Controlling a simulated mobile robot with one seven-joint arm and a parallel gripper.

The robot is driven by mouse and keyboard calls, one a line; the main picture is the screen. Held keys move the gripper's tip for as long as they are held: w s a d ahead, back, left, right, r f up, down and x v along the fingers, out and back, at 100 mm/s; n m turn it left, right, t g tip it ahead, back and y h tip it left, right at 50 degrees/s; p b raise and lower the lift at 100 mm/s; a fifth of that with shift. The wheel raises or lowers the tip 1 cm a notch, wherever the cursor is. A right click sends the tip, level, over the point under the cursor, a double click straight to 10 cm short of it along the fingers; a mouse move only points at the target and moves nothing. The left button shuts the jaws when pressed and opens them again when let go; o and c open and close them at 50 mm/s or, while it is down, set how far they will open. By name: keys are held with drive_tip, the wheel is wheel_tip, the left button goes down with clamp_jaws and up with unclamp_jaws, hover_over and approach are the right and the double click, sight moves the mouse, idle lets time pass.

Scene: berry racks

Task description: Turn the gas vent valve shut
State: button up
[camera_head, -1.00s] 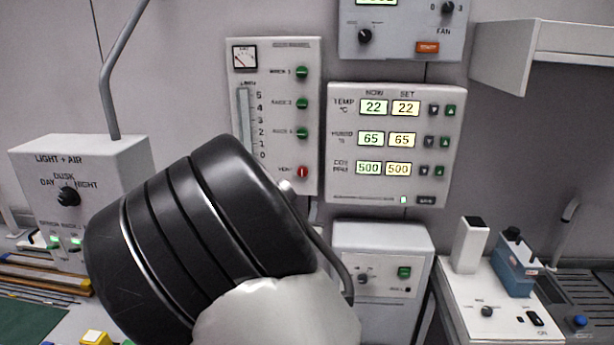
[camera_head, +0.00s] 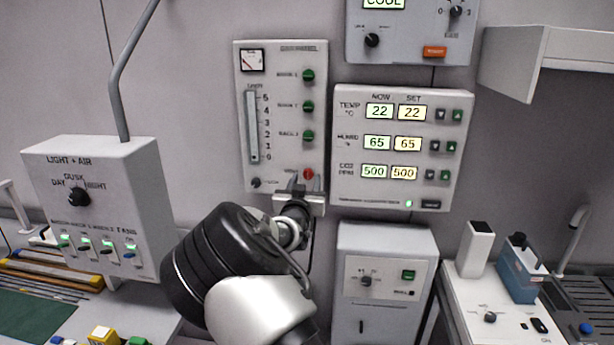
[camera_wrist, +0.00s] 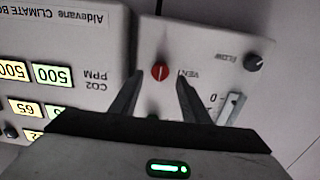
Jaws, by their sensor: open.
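The gas vent valve is a small red knob (camera_head: 308,174) at the lower right of the white gas panel (camera_head: 280,60), beside the VENT label. In the wrist view, which shows the panel upside down, the red knob (camera_wrist: 159,71) has a pale mark running roughly up and down. My gripper (camera_head: 304,184) is open just in front of the panel's lower edge, slightly below the knob. In the wrist view my gripper's fingers (camera_wrist: 159,80) stand on either side of the knob in the picture. I cannot tell whether they touch it.
Several green knobs (camera_head: 308,106) sit above the red one. A dark FLOW knob (camera_wrist: 254,63) and a flow gauge (camera_head: 253,125) are on the same panel. The climate panel (camera_head: 345,185) stands close on the right. A light box (camera_head: 120,200) hangs at the left.

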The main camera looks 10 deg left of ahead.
sight(308, 174)
drive_tip(key=shift+w, duration=1.45)
drive_tip(key=shift+c, duration=0.4)
drive_tip(key=c, duration=0.9)
drive_tip(key=shift+c, duration=0.2)
